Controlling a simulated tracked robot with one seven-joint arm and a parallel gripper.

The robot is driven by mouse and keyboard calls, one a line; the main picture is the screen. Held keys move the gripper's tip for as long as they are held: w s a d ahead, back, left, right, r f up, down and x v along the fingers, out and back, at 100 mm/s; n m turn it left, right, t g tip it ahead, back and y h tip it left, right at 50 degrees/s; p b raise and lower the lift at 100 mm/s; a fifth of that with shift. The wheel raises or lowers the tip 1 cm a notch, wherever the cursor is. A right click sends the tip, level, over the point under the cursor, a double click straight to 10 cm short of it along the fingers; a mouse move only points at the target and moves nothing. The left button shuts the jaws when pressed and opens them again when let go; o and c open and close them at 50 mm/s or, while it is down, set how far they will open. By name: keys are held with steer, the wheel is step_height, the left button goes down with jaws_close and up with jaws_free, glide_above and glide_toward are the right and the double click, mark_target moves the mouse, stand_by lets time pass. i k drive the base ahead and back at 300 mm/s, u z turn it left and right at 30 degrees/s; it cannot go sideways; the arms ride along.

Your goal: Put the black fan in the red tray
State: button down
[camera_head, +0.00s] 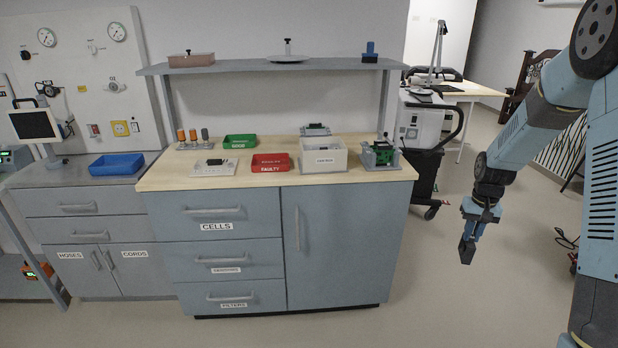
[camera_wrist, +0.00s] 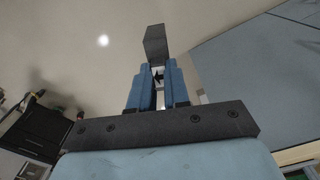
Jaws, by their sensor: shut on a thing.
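My gripper (camera_head: 470,236) hangs at the right, over the floor and well apart from the counter. It is shut on the black fan (camera_head: 467,253), a small dark block that sticks out below the blue fingers. In the wrist view, the fan (camera_wrist: 155,43) shows as a dark grey block at the tips of my gripper (camera_wrist: 157,72). The red tray (camera_head: 271,169), labelled FAULTY, sits on the wooden counter top near its front edge. No object shows inside it.
A white bin (camera_head: 323,162) stands right of the red tray, with a green circuit device (camera_head: 380,154) further right. A green tray (camera_head: 240,141) sits behind. A grey shelf (camera_head: 270,66) spans above the counter (camera_head: 285,180). The floor between my gripper and the cabinet is clear.

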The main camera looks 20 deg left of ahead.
mark_target(270, 166)
steer(key=u, duration=0.5)
steer(key=k, duration=0.6)
steer(key=u, duration=0.45)
steer(key=i, duration=1.3)
steer(key=z, duration=0.1)
